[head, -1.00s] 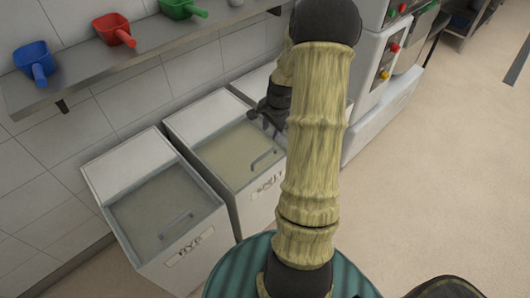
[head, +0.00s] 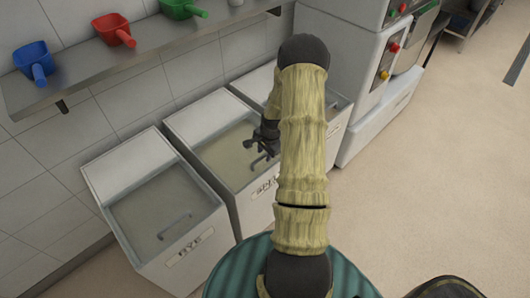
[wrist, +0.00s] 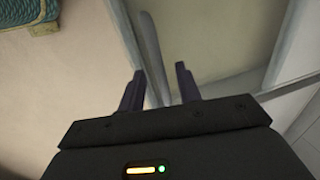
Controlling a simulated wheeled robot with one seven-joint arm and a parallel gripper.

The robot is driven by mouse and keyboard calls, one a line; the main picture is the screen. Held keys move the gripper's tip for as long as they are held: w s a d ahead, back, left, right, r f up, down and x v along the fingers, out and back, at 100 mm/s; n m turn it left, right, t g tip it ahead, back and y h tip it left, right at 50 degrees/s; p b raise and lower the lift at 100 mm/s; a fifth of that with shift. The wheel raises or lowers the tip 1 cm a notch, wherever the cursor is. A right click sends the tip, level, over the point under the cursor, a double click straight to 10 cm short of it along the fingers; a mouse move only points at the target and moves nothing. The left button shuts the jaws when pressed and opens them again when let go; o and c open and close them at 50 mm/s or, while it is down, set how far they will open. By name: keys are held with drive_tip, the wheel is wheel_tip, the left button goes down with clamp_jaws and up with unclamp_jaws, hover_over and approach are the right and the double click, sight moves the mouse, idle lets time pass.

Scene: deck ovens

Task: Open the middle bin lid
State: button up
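The middle bin (head: 262,200) is white with a partly hidden label on its front and a clear, slightly sloped lid (head: 222,152), which is down. A grey bar handle (head: 259,162) stands near the lid's front edge, partly behind my arm. My gripper (head: 257,147) is over the lid, close to the handle. In the wrist view my gripper (wrist: 159,72) has its two dark fingers apart. The grey handle (wrist: 152,50) runs lengthwise in the gap between them. I cannot tell whether the fingers touch it.
The left bin (head: 195,258), labelled RYE, has its lid down. A third bin (head: 338,108) is mostly hidden behind my arm. A wall shelf (head: 85,65) above holds blue, red and green scoops. A white machine (head: 365,85) stands at the right; open floor (head: 450,190) lies beyond.

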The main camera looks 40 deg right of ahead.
clamp_jaws()
drive_tip(key=shift+w, duration=0.15)
